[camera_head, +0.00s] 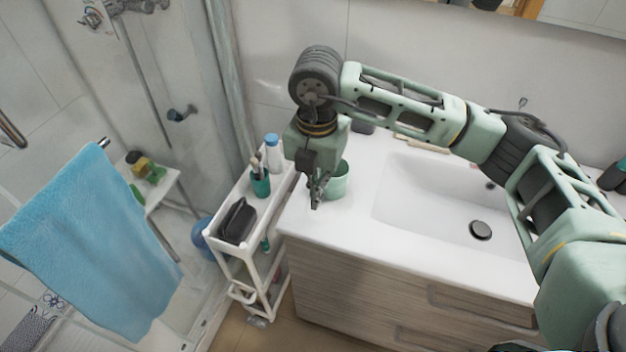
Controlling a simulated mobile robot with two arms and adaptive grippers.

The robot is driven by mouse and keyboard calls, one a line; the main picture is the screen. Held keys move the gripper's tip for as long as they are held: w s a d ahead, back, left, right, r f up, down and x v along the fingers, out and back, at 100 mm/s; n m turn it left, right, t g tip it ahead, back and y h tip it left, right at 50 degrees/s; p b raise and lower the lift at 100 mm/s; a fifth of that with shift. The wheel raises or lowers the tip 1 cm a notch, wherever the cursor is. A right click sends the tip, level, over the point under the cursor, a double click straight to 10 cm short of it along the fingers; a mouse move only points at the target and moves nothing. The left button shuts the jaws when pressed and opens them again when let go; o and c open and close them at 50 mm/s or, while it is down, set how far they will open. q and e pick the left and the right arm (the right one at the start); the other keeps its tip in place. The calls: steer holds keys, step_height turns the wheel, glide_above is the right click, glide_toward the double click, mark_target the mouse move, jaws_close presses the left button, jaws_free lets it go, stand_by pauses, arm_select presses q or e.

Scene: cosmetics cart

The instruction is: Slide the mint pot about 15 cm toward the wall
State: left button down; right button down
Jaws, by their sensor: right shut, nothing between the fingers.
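The mint pot (338,182) is a small pale green cup standing on the white counter (318,222), left of the sink basin. My right gripper (316,203) points down at the pot's front left side, with its fingers together and nothing between them. The gripper hides part of the pot's left side and rim. I cannot tell whether the fingers touch the pot. The wall (290,30) is behind the counter. My left gripper is not in view.
A white cart (214,249) stands left of the counter, holding a teal cup with brushes (260,184), a white bottle with a blue cap (273,154) and a black case (236,221). The sink basin (425,205) lies right of the pot. A blue towel (95,245) hangs at left.

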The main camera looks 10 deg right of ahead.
mark_target(336, 188)
steer(key=f+p, duration=0.1)
steer(key=f, duration=0.1)
steer(key=f+p, duration=0.1)
steer(key=f, duration=0.2)
steer(key=f+p, duration=0.1)
steer(key=f, duration=0.2)
steer(key=shift+s+a+f, duration=0.15)
steer(key=shift+s+f, duration=0.1)
steer(key=shift+s, duration=0.05)
steer(key=shift+w+f+p, duration=0.25)
steer(key=shift+f+p, duration=0.1)
steer(key=shift+f, duration=0.3)
steer(key=shift+w+d+p, duration=0.3)
steer(key=shift+w+d, duration=0.05)
steer(key=shift+w, duration=0.25)
steer(key=shift+w+d+p, duration=0.25)
steer(key=shift+w+d, duration=0.1)
steer(key=shift+w, duration=0.25)
steer(key=shift+w+d, duration=0.4)
